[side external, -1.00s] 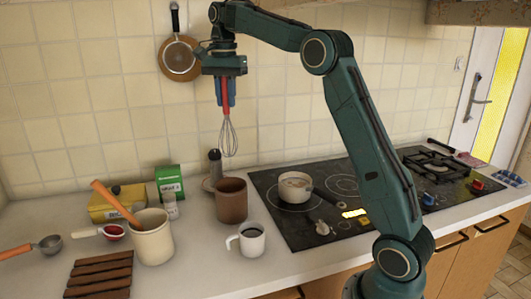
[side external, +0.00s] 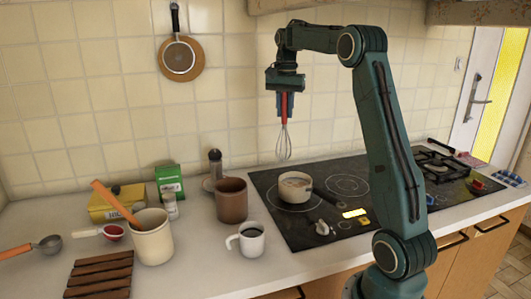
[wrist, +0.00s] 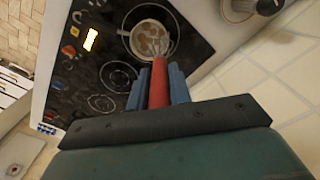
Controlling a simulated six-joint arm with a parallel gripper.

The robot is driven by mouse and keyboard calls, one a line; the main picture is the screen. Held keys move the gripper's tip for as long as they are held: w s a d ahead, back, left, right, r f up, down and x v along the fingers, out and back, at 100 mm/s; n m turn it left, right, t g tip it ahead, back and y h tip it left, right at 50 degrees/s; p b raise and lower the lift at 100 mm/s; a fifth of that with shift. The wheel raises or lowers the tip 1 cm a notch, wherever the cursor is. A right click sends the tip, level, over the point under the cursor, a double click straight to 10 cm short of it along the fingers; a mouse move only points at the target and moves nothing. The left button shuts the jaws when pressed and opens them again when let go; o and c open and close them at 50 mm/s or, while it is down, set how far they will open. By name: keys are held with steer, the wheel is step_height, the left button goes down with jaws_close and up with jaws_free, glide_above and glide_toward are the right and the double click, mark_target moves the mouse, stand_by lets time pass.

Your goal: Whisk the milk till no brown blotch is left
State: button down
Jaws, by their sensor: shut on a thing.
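My gripper (side external: 284,105) is shut on the red handle of a whisk (side external: 284,143), which hangs upright with its wire loops down. The whisk's red handle also shows between my blue fingers in the wrist view (wrist: 159,82). The whisk is in the air above the saucepan (side external: 296,193), apart from it. The saucepan stands on the black hob with its dark handle pointing to the lower right. The milk (wrist: 150,38) in it shows brown blotches in the wrist view. The wire loops partly overlap the pan there.
The black hob (side external: 345,186) has a lit yellow display and knobs at its front. Left of it stand a brown pot (side external: 231,200), a white mug (side external: 248,240), a pepper mill (side external: 215,168) and a cream crock (side external: 151,238).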

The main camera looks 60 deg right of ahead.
steer(key=s+d, duration=0.1)
steer(key=s+d+f, duration=0.1)
steer(key=s+d, duration=0.1)
steer(key=shift+s+f, duration=0.2)
steer(key=shift+s, duration=0.05)
steer(key=shift+f, duration=0.1)
step_height(320, 180, down, 10)
steer(key=shift+f, duration=0.25)
stand_by(1.1)
steer(key=shift+s, duration=0.1)
stand_by(0.4)
